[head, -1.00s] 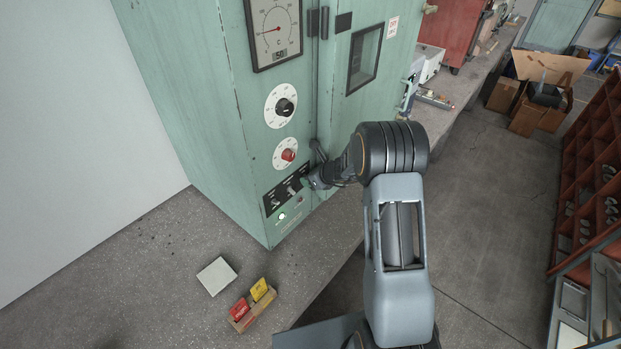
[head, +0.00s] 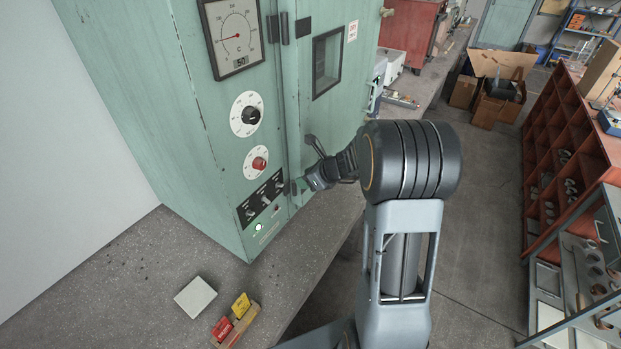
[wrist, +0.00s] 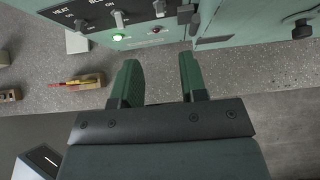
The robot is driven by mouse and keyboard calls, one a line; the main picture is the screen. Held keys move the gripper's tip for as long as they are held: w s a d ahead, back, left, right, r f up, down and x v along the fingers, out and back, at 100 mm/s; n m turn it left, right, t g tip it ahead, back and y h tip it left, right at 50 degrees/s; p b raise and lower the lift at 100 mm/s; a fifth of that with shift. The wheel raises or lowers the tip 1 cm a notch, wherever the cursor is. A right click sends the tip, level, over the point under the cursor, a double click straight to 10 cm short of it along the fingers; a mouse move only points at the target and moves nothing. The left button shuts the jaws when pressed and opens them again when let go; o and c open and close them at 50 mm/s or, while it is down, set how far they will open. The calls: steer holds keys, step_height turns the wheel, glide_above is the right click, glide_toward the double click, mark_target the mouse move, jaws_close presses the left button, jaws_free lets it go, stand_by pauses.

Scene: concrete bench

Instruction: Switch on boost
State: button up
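The black switch panel (head: 262,199) is low on the front of the green cabinet. It carries a row of toggle switches. In the wrist view, the HEAT switch (wrist: 81,25) and a middle switch (wrist: 119,19) show, with a third switch (wrist: 160,8) at the top edge. The third switch's label is out of view, and I cannot tell its position for sure. My gripper (wrist: 158,60) is open and empty, its two green fingers apart below the panel. In the head view, my gripper (head: 297,186) is just right of the panel.
A green lamp (head: 258,227) is lit below the switches, and a dark red lamp (wrist: 157,31) is beside it. A red knob (head: 259,164) and a black knob (head: 250,116) are above. A door handle (head: 315,146) is near my wrist. A card holder (head: 238,326) stands on the bench.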

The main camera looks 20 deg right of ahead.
steer(key=shift+v, duration=0.85)
steer(key=s+a+r+n+g+h+b, duration=0.1)
steer(key=s+a+r+n+h, duration=0.1)
steer(key=s+n, duration=0.5)
steer(key=s+a+r+n+g+h+b, duration=0.1)
steer(key=s+a+r+n+h, duration=0.1)
steer(key=s+n, duration=0.6)
steer(key=s+a+r+n+g+h+b, duration=0.1)
steer(key=s+a+r+n, duration=0.1)
steer(key=s+n, duration=0.6)
steer(key=n, duration=0.5)
steer(key=shift+r+n+h, duration=0.3)
steer(key=shift+r+h, duration=0.1)
